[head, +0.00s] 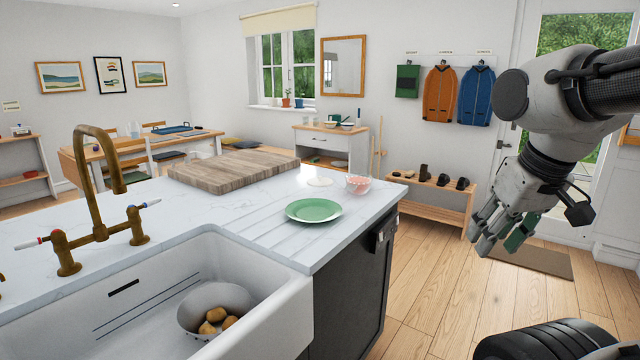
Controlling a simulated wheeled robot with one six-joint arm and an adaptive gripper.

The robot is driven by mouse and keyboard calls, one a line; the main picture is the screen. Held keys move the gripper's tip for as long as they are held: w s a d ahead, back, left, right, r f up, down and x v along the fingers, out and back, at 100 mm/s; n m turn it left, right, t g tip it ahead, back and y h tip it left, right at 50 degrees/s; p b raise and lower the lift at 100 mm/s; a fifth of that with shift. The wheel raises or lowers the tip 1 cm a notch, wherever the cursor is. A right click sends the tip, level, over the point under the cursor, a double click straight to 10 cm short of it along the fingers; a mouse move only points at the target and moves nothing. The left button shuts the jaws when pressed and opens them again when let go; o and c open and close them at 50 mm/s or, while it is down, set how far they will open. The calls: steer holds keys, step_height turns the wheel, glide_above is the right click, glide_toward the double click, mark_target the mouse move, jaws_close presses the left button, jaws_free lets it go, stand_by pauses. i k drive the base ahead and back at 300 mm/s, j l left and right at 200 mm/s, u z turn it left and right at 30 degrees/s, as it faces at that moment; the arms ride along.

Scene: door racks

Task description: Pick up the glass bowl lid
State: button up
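A small clear glass bowl (358,184) with something pinkish in it stands near the far right corner of the white counter. A flat, pale round disc (319,182) lies on the counter just left of the bowl. It may be the glass bowl lid, but it is too small to be sure. My gripper (488,238) hangs in the air at the right, over the floor and well apart from the counter. Its fingers point down and left, and I cannot tell how far apart they are. A green object (521,232) shows beside the fingers; I cannot tell whether it touches them.
A green plate (313,210) lies in front of the bowl and disc. A wooden board (233,170) lies behind to the left. The sink (270,325), holding a bowl of potatoes, and a brass tap (100,200) are nearer. A shoe rack (437,200) stands beyond; the wooden floor between is open.

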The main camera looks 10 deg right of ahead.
mark_target(319, 181)
steer(key=i+l+u, duration=0.1)
steer(key=u, duration=0.65)
steer(key=i+l+u, duration=0.1)
steer(key=l+u, duration=0.15)
steer(key=i+l+u, duration=0.1)
steer(key=l+u, duration=0.2)
steer(key=l, duration=0.2)
steer(key=l+u, duration=0.25)
steer(key=l, duration=0.15)
steer(key=l+u, duration=0.35)
steer(key=l, duration=2.9)
